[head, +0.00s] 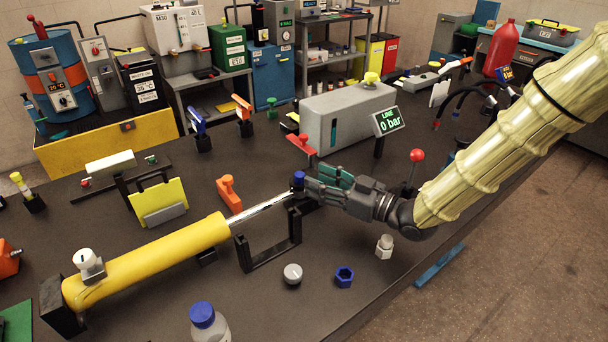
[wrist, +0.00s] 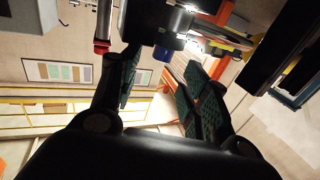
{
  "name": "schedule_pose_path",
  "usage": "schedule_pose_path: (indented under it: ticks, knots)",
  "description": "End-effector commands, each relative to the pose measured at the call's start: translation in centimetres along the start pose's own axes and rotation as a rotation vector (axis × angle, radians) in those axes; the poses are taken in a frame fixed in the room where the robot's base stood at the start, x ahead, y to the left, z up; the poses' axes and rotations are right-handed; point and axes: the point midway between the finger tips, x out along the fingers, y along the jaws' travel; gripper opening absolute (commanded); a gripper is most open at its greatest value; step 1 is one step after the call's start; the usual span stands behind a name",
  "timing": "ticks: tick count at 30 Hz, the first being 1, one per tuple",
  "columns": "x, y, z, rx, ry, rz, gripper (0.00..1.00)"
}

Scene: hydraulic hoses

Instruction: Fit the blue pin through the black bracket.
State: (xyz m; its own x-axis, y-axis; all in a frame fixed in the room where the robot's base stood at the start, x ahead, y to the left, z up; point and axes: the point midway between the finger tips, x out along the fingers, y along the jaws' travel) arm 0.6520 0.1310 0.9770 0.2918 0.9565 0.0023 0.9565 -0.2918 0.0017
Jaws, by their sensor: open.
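The blue pin (head: 298,180) shows its blue head at the end of the chrome rod (head: 262,212), by a dark rod-end part. I cannot tell whether it passes through anything. A black bracket-like frame (head: 270,262) stands on the bench under the rod; whether it joins the dark rod-end part is unclear. My gripper (head: 312,186) is open, its fingertips just right of the pin head. In the wrist view the teal-padded fingers (wrist: 160,85) are spread apart, with blue (wrist: 162,53) beyond them near a black part (wrist: 155,20). My fingers partly hide the rod end.
The yellow cylinder (head: 150,262) lies to the left. A grey knob (head: 292,273), blue nut (head: 344,276) and white fitting (head: 384,246) lie in front.

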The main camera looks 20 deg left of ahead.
Motion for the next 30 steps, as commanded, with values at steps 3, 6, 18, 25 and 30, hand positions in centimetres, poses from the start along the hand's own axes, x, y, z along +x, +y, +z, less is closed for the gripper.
schedule_pose_path:
  ticks: [3,6,18,25,30]
  knots:
    - [-2.4,0.1,0.3,0.004,-0.006,0.003,0.47]
    - [-3.7,0.0,0.2,0.003,-0.005,0.002,0.47]
    - [-5.8,0.0,0.1,0.0,-0.001,-0.002,0.47]
    - [-5.7,0.0,0.0,0.0,-0.001,-0.001,0.47]
    - [-5.7,0.0,-0.1,0.0,-0.001,-0.001,0.47]
